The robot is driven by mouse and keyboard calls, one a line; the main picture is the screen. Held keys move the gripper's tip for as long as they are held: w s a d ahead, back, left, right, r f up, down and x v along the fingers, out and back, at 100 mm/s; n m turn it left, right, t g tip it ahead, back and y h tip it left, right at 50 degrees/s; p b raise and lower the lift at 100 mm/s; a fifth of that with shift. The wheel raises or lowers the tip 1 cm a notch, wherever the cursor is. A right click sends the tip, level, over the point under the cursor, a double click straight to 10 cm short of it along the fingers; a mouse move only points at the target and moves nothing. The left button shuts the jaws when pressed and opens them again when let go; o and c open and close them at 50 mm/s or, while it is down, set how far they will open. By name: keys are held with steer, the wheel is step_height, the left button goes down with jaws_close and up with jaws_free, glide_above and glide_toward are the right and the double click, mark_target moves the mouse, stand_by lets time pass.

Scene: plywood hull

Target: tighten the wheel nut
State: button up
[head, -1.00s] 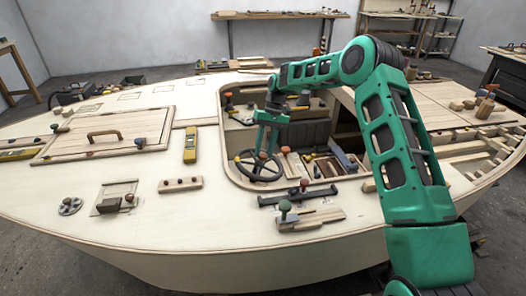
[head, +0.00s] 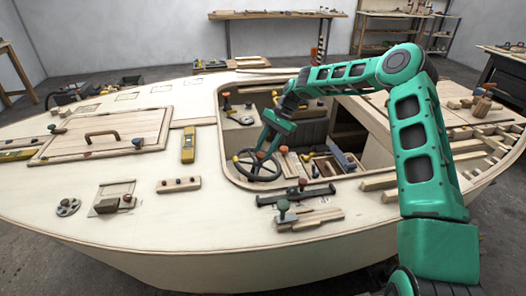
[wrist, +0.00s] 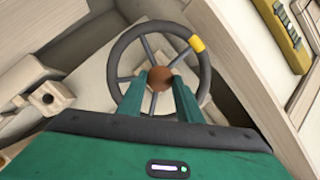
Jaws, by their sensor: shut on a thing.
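The dark steering wheel (head: 241,174) sits in the cockpit opening, with a yellow mark on its rim. It also shows in the wrist view (wrist: 119,55), with the yellow mark at upper right. The wheel nut (wrist: 160,77) is a round reddish-brown piece at the wheel's hub. My gripper (wrist: 160,86) is shut on the nut, one finger on each side. In the head view my gripper (head: 263,153) reaches down to the hub from the upper right, and its fingers partly hide the nut.
A yellow level (head: 188,146) lies on the deck left of the cockpit. A dark clamp-like bar (head: 296,195) lies in front of the wheel. Loose tools and wood pieces crowd the cockpit's right side. The cockpit rim surrounds the wheel closely.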

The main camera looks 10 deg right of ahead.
steer(key=m+t, duration=0.1)
steer(key=m, duration=0.2)
steer(key=m+t, duration=0.1)
steer(key=m, duration=0.3)
steer(key=shift+r+m+y, duration=0.2)
steer(key=shift+m+y, duration=0.1)
steer(key=shift+y, duration=0.1)
steer(key=m+t, duration=0.1)
steer(key=m, duration=0.5)
steer(key=shift+s+m+t, duration=0.2)
steer(key=shift+m+t, duration=0.2)
steer(key=m, duration=0.2)
steer(key=m+t+h, duration=0.1)
steer(key=m, duration=0.2)
steer(key=shift+s+a+m, duration=0.15)
steer(key=shift+a+m, duration=0.05)
steer(key=shift+m, duration=0.1)
steer(key=shift+m+t+h, duration=0.3)
steer(key=shift+m+h, duration=0.4)
steer(key=shift+m, duration=1.4)
steer(key=o, duration=0.9)
steer(key=shift+c, duration=0.2)
steer(key=shift+o, duration=0.9)
steer(key=shift+s+f, duration=0.1)
steer(key=shift+s, duration=0.05)
